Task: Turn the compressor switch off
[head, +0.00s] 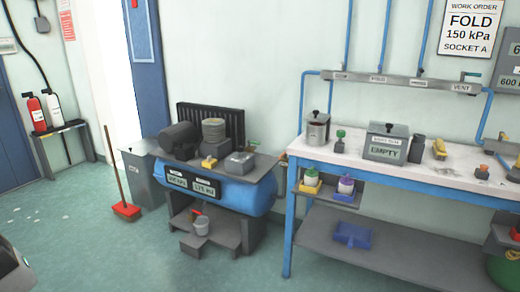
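The compressor has a blue tank (253,196) under a dark grey top plate, with a black motor (178,139) and a ribbed cylinder (213,130) on top. A small grey box (240,163) with a dark knob or lever sits on the plate's right part. A small yellow piece (209,162) sits left of it. I cannot tell for sure which of these is the switch, or its position. Two display panels (191,184) are on the front; their text is too small to read surely.
A workbench (455,172) with a grey box marked EMPTY (387,147) stands right of the compressor. A grey bin (142,172) and a red broom (126,210) stand on its left. Open floor lies ahead.

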